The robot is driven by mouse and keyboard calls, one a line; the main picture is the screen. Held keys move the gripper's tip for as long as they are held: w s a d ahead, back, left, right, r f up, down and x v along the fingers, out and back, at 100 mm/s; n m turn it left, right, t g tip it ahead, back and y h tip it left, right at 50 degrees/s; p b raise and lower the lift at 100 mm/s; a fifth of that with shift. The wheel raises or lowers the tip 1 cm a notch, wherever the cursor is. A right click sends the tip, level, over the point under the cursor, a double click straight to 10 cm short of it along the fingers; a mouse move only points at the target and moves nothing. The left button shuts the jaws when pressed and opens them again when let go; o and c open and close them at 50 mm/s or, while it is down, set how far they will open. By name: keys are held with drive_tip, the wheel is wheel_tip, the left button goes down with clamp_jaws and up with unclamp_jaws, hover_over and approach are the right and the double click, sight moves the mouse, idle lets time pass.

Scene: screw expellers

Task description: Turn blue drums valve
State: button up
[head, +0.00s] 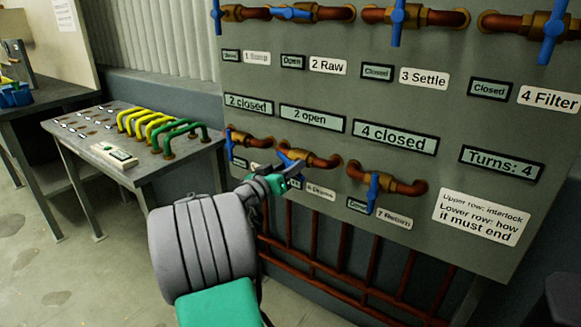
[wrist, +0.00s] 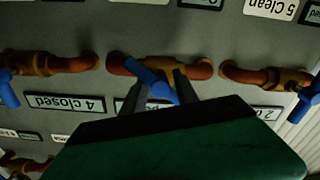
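The drums valve (head: 315,160) is on the panel's lower row, its label "6 Drums" (head: 321,193) partly covered by my gripper. Its blue handle (head: 288,161) sits diagonally to the pipe. My gripper (head: 283,181) is at this handle. In the wrist view, which is upside down, the brass valve body (wrist: 165,68) and blue handle (wrist: 150,78) are at the centre. My two dark fingers (wrist: 160,92) stand apart with the handle's end between them. I cannot tell whether they press on it. The valve's state plate is mostly hidden.
The return valve (head: 373,190) is close on the right and the clean valve (head: 231,143) on the left. Plates above read "2 closed" (head: 249,104), "2 open" (head: 312,119), "4 closed" (head: 396,138) and "Turns: 4" (head: 501,162). A bench with coloured handles (head: 140,140) stands at left.

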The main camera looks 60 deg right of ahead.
clamp_jaws()
idle(0.4)
idle(1.2)
drive_tip(key=o, duration=0.8)
unclamp_jaws()
drive_tip(key=shift+o, duration=0.2)
drive_tip(key=w+a, duration=0.1)
drive_tip(key=a, duration=0.6)
drive_tip(key=shift+a, duration=0.4)
drive_tip(key=shift+w, duration=0.1)
